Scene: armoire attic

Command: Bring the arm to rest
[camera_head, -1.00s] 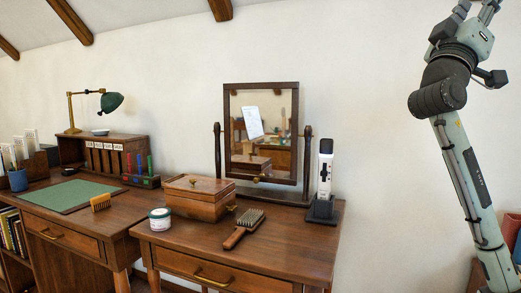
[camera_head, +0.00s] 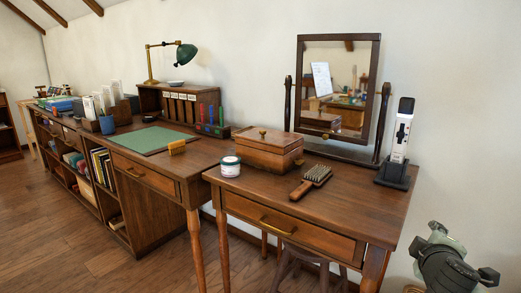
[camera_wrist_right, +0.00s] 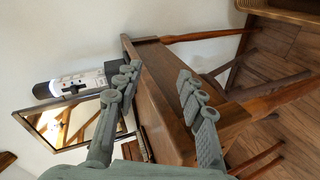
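My right arm shows at the lower right of the head view, with the grey-green gripper (camera_head: 438,236) low beside the right end of the dressing table (camera_head: 345,205). The fingers are hard to make out there. In the right wrist view the right gripper (camera_wrist_right: 158,80) has its two fingers spread apart with nothing between them. The tabletop edge (camera_wrist_right: 165,100) lies beyond the fingers in that view; I cannot tell the exact gap. My left gripper is in neither view.
The dressing table carries a mirror (camera_head: 337,92), a wooden box (camera_head: 268,152), a brush (camera_head: 311,182), a jar (camera_head: 230,167) and a white device on a dark stand (camera_head: 399,140). A desk (camera_head: 115,160) adjoins on the left. Floor (camera_head: 60,240) is clear at lower left.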

